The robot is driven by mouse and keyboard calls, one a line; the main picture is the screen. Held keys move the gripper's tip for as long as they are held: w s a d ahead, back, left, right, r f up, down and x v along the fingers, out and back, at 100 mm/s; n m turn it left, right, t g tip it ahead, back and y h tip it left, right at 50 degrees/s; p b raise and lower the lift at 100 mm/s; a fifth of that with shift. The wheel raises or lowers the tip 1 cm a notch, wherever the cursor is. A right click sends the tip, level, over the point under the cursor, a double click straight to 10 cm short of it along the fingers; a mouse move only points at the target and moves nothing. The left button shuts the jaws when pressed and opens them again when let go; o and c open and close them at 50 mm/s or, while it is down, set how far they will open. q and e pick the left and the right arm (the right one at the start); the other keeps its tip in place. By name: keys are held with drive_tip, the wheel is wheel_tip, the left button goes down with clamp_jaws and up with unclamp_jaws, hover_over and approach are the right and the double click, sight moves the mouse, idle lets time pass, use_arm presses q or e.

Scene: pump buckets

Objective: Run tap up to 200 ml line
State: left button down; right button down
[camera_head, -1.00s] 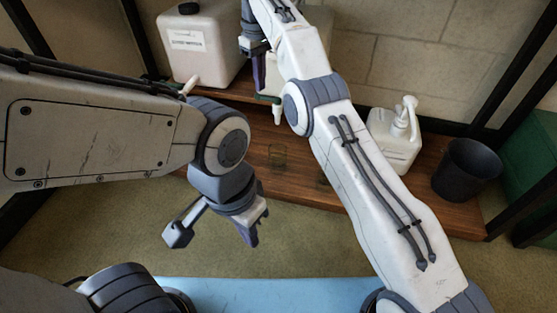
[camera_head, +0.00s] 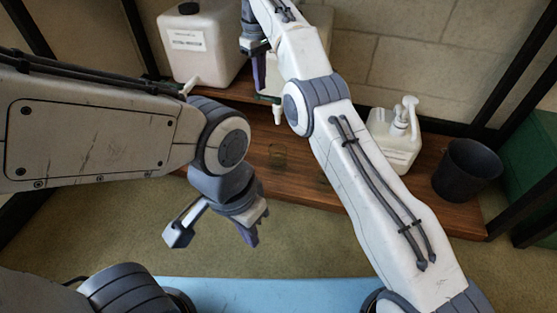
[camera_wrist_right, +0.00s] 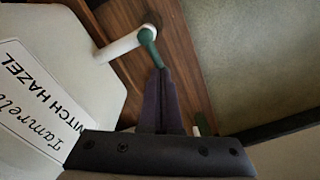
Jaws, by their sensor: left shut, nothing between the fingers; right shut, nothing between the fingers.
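A small clear beaker (camera_head: 277,153) stands on the wooden shelf, faint against the wood; its marks and liquid level cannot be read. A white can is mostly hidden behind my right arm, with its white tap (camera_head: 277,114) above the shelf edge. My right gripper (camera_head: 260,88) is shut and points down beside it. In the right wrist view, a white tap (camera_wrist_right: 122,45) with a green lever (camera_wrist_right: 149,44) sticks out of a can labelled witch hazel (camera_wrist_right: 35,95). The shut fingertips are at the lever's end; contact is unclear. My left gripper (camera_head: 250,240) is shut, in front of the shelf.
Another white can (camera_head: 205,45) with a tap stands at the back left. A white pump bottle (camera_head: 394,148) and a dark bucket (camera_head: 467,170) stand at the right of the wooden shelf (camera_head: 310,183).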

idle(0.4)
drive_tip(key=shift+f, duration=0.4)
